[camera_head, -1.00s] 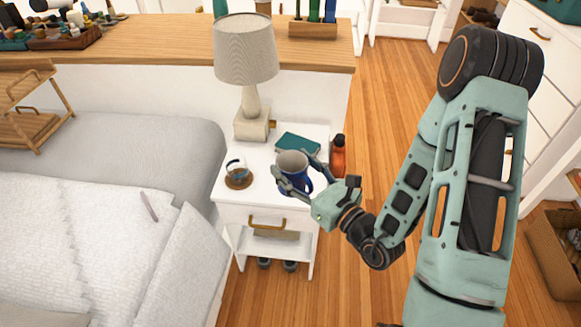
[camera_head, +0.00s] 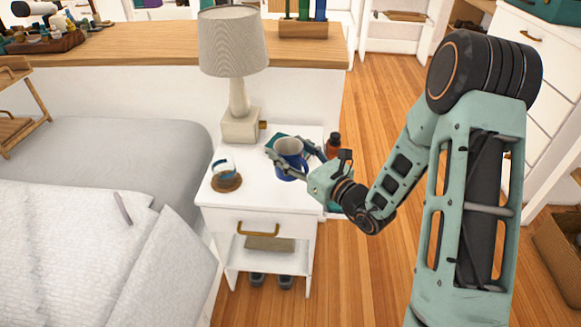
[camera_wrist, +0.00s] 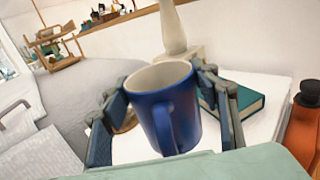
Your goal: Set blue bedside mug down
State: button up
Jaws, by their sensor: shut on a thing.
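The blue mug (camera_head: 290,160) is between the fingers of my gripper (camera_head: 289,164), over the right part of the white nightstand (camera_head: 232,205). In the wrist view the mug (camera_wrist: 170,112) is close and slightly tilted, its handle toward the camera and its inside pale. The gripper's two fingers (camera_wrist: 165,105) close on it from both sides. I cannot tell whether the mug's base touches the nightstand top.
A glass on a round coaster (camera_head: 226,183) stands left of the mug. A lamp (camera_head: 240,125) stands behind. A teal book (camera_wrist: 245,103) lies behind the mug, and an orange bottle (camera_wrist: 303,132) is to the right.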

aim_at(290, 161)
jog(key=shift+w+f, duration=0.7)
jog(key=shift+f, duration=0.15)
jog(key=shift+w+f+b, duration=0.2)
jog(key=shift+f+b, duration=0.85)
jog(key=shift+f, duration=0.6)
jog(key=shift+f, duration=0.15)
jog(key=o, duration=1.4)
jog(key=p+v, duration=0.2)
jog(key=v, duration=1)
jog(key=shift+d, duration=0.1)
